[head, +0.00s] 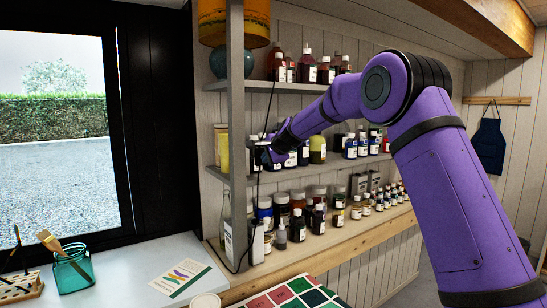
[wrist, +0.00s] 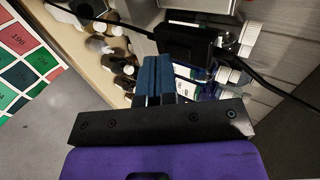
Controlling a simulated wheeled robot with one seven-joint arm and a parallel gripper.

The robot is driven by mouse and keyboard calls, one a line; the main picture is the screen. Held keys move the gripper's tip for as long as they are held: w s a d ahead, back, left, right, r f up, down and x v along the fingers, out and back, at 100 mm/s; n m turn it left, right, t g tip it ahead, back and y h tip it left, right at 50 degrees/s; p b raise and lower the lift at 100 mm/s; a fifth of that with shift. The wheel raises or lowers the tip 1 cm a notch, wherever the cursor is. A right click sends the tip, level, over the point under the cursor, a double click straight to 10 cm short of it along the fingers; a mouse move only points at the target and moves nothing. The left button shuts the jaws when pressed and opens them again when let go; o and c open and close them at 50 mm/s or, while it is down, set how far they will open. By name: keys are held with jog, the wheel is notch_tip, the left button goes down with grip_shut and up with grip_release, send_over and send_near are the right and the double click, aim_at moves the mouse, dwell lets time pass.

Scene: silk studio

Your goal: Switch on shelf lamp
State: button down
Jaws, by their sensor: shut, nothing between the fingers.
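The shelf lamp stands on the top shelf at upper left in the head view, with an orange shade (head: 250,22) and a round teal base (head: 232,74). The shade looks lit warm, but I cannot tell whether it is on. A thin black cord (head: 267,108) hangs down in front of the shelves. In the wrist view, the cord (wrist: 270,86) runs to a black box (wrist: 184,43), which looks like an inline switch. My gripper (head: 268,154) is at the middle shelf by the cord. Its blue fingers (wrist: 153,62) are shut and empty, close to the box; contact is unclear.
Paint bottles (head: 319,150) crowd the shelves around and behind my gripper. A shelf post (head: 238,140) stands just left of it. Below are a wooden ledge (head: 330,240) and a colour chart (head: 285,296). A teal jar with brushes (head: 73,272) stands on the white table (head: 130,270).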

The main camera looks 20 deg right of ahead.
jog(key=shift+w+a, duration=0.15)
jog(key=shift+w, duration=0.45)
jog(key=shift+w+a+f, duration=0.1)
jog(key=shift+w+f, duration=0.05)
notch_tip(320, 180, up, 2)
jog(key=shift+w+r, duration=0.1)
dwell(0.5)
jog(key=shift+f, duration=0.2)
